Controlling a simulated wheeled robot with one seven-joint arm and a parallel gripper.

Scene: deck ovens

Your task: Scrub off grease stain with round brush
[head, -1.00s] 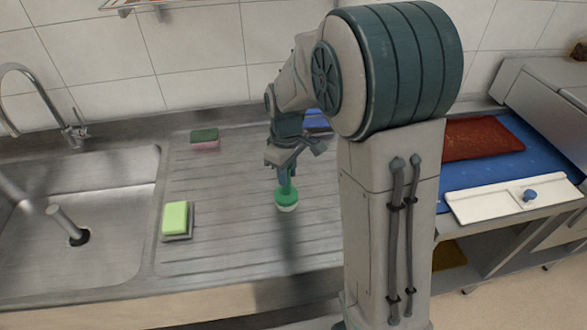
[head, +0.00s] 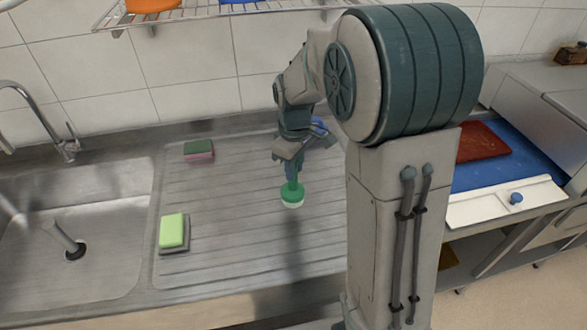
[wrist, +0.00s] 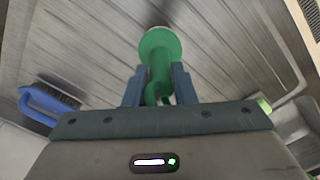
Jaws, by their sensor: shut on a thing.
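My gripper (head: 291,172) is shut on the green round brush (head: 292,195), which has pale bristles pointing down. The brush hangs at or just above the ribbed steel drainboard (head: 235,240); I cannot tell whether the bristles touch it. In the wrist view the brush (wrist: 160,50) stands between the two fingers of my gripper (wrist: 157,85), its head out past the fingertips. I cannot make out a grease stain in either view.
A green sponge (head: 173,230) and a green-and-pink sponge (head: 199,150) lie left on the drainboard. A blue brush (wrist: 45,103) lies behind my gripper. The sink (head: 75,200) is at left; a dark red board (head: 480,141) at right. A wire shelf (head: 165,14) hangs above.

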